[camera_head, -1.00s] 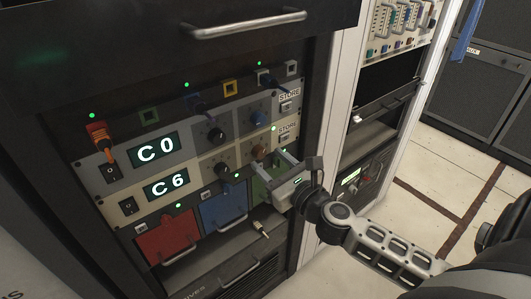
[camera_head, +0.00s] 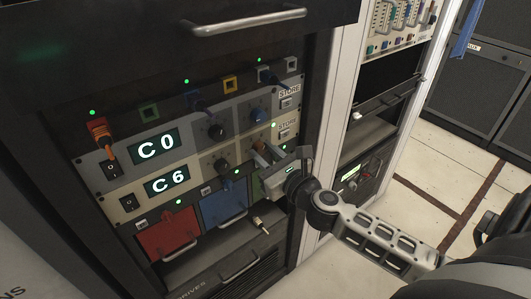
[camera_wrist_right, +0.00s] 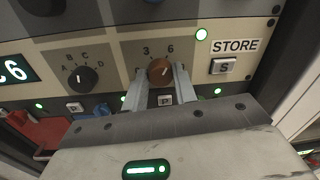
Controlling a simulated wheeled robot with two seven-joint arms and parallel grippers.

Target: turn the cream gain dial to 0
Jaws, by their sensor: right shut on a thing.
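The cream panel (camera_head: 127,187) is the lower of two dial panels in the rack, and its display (camera_head: 167,181) reads C6. Its brown gain dial (camera_wrist_right: 160,71) sits under the marks 3 and 6. The fingers of my right gripper (camera_wrist_right: 159,80) are closed on the dial, one on each side. In the head view the same gripper (camera_head: 262,156) reaches the panel from the lower right and partly covers the dial. The black dial (camera_wrist_right: 83,80) with letters is left of it on the same panel. My left gripper is out of view.
Above is a grey panel with display C0 (camera_head: 157,147) and a blue dial (camera_head: 258,115). A STORE button (camera_wrist_right: 223,67) is right of the gripper. Red (camera_head: 165,236) and blue (camera_head: 224,208) drawer fronts with handles lie below. Free floor is at the right.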

